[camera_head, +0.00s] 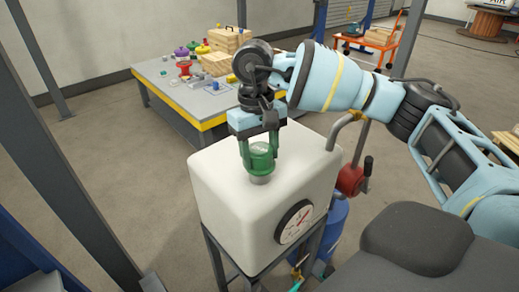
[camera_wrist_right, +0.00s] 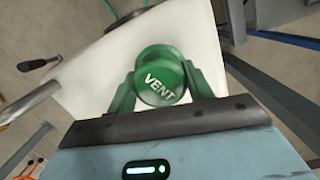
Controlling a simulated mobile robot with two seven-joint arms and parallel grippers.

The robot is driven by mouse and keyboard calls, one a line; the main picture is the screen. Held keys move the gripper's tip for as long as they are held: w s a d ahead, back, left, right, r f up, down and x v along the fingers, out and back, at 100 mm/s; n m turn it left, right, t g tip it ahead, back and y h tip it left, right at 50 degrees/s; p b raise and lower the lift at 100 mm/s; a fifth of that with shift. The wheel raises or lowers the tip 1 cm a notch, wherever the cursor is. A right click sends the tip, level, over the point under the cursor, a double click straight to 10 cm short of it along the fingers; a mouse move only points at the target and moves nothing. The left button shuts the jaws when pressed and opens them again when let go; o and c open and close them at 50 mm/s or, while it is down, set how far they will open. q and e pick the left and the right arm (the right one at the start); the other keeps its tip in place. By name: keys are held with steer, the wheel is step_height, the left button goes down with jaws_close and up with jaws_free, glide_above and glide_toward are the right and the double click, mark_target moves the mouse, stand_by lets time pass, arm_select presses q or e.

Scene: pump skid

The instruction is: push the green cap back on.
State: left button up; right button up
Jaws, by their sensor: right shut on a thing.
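The green cap (camera_head: 262,157) is at the top of a short grey neck (camera_head: 261,179) on the white tank (camera_head: 210,187). My right gripper (camera_head: 260,150) comes down from above, and its fingers are shut on the cap's sides. In the right wrist view the cap (camera_wrist_right: 162,78) shows the word VENT, with a green finger of my right gripper (camera_wrist_right: 160,85) on each side. The cap looks upright over the neck. I cannot tell whether it is fully seated. My left gripper is not in view.
A round gauge (camera_head: 295,222) is on the tank's front face. A red-handled valve (camera_head: 352,178) and pipe stand at its right. A workbench (camera_head: 190,105) with several coloured parts and wooden boxes is behind. Dark posts rise at the left.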

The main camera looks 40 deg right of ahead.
steer(key=shift+f, duration=0.55)
steer(key=o, duration=1.2)
steer(key=r, duration=0.6)
steer(key=shift+w+r, duration=0.35)
steer(key=shift+w, duration=0.05)
steer(key=shift+r, duration=0.55)
